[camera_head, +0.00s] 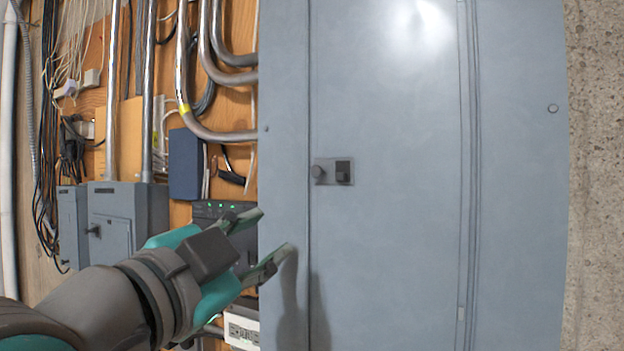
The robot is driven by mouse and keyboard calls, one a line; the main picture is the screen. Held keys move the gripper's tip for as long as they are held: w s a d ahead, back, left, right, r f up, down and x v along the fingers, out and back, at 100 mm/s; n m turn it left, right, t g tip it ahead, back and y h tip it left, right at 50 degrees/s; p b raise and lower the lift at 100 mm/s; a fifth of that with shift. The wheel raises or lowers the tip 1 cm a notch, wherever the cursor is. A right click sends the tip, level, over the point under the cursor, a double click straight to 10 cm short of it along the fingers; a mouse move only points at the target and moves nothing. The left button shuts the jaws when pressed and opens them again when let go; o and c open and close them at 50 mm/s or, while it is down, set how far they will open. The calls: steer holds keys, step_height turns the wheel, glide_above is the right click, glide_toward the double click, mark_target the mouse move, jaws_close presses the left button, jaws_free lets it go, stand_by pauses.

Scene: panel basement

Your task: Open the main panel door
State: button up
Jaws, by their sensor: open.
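The main panel door (395,255) is a tall grey metal door in a grey panel cabinet, and it looks shut. Its latch plate (333,172) sits near the door's left edge, with a round knob (317,171) on the left and a dark square block (343,172) on the right. My gripper (274,232) is open and empty. It is below and to the left of the latch, apart from it, with its fingers pointing right toward the cabinet. A shadow of the gripper falls on the cabinet's lower left part.
Smaller grey boxes (115,215), a blue box (186,163) and a black device with green lights (215,208) are on the wooden board at left. Metal conduits (187,75) and hanging cables run above them. A concrete wall (597,180) borders the cabinet at right.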

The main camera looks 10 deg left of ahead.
mark_target(315, 172)
steer(key=s+d+r+m+g, duration=0.1)
steer(key=s+d+r+m, duration=0.15)
steer(key=s+r, duration=0.4)
steer(key=shift+m, duration=0.45)
steer(key=x, duration=0.8)
steer(key=a+x, duration=0.1)
steer(key=x, duration=0.3)
steer(key=shift+w+r, duration=0.3)
steer(key=shift+w, duration=0.05)
jaws_close()
